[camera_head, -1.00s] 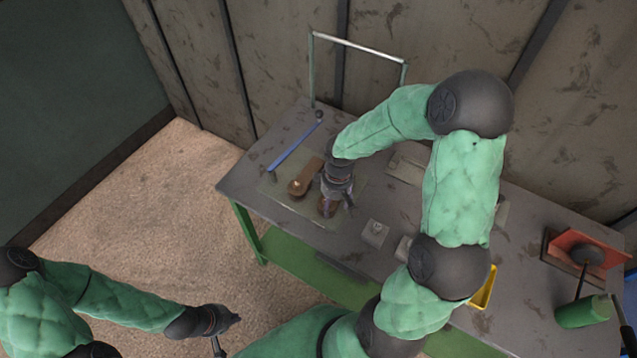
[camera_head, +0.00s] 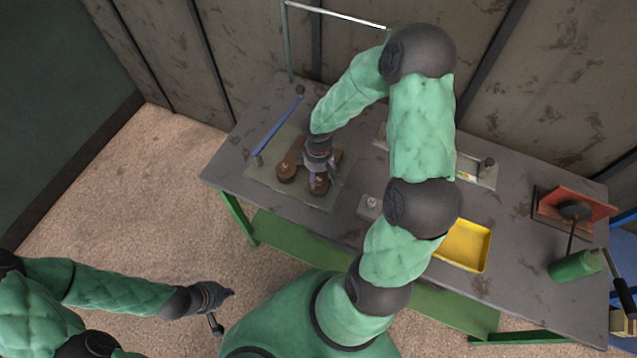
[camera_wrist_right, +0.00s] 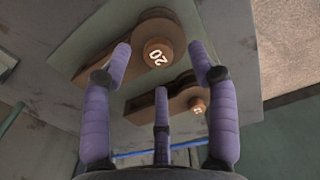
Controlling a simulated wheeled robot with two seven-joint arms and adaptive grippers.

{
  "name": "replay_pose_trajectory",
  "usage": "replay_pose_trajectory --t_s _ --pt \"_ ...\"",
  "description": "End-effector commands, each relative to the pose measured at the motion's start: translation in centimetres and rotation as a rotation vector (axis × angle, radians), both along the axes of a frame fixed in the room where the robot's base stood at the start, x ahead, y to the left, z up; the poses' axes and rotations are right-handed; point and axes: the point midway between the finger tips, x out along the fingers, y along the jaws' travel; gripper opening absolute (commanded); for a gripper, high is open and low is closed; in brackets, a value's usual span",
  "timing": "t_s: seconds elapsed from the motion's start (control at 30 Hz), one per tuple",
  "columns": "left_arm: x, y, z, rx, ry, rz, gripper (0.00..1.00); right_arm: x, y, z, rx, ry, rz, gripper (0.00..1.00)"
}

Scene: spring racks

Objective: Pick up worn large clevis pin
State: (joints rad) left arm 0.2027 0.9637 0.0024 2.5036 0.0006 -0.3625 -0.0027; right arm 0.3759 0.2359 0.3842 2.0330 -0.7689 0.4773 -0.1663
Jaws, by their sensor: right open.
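In the right wrist view, a round brown pin head marked 20 (camera_wrist_right: 157,52) sits on a brown holder and looks like the large clevis pin. It also shows at the left of the bench in the head view (camera_head: 319,187). My right gripper (camera_wrist_right: 160,60) is open above it, with purple fingers on either side of the head in the picture; contact cannot be told. A smaller marked pin (camera_wrist_right: 198,106) sits on a second brown holder (camera_head: 286,171) beside it. My left gripper (camera_head: 228,294) is off the bench at lower left; its jaws are too small to read.
The holders lie on a flat mat (camera_head: 265,180) on the grey bench (camera_head: 350,240). A blue bar (camera_head: 278,130) lies behind them. A small grey block (camera_head: 370,205), yellow tray (camera_head: 470,247), red stand (camera_head: 585,208) and green bottle (camera_head: 575,265) are to the right.

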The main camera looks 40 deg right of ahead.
Motion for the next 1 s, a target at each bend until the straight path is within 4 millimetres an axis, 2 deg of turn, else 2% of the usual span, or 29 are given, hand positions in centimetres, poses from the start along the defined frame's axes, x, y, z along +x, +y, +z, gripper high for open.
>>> replay_pose_trajectory --t_s 0.03,0.2,0.5,0.7,0.73,1.0 --pt "0.0 0.0 -0.2 0.0 0.0 0.0 0.0 0.0 -0.1 -1.0 0.002 0.003 -0.001 0.59" --pt "0.0 0.0 -0.7 0.0 0.0 0.0 0.0 0.1 -0.1 -2.8 0.001 0.002 -0.001 0.59" --pt "0.0 0.0 -0.7 0.0 0.0 0.0 0.0 0.1 -0.2 -3.1 0.0 -0.001 0.0 0.59" --pt "0.0 0.0 -0.7 0.0 0.0 0.0 0.0 0.1 -0.2 -3.1 0.0 -0.001 0.0 0.03" --pt "0.0 0.0 -0.7 0.0 0.0 0.0 0.0 0.1 -0.2 -3.1 0.0 -0.001 0.0 0.0" --pt "0.0 0.0 -0.6 0.0 0.0 0.0 0.0 0.1 -0.2 -3.0 0.0 -0.002 -0.001 0.0"
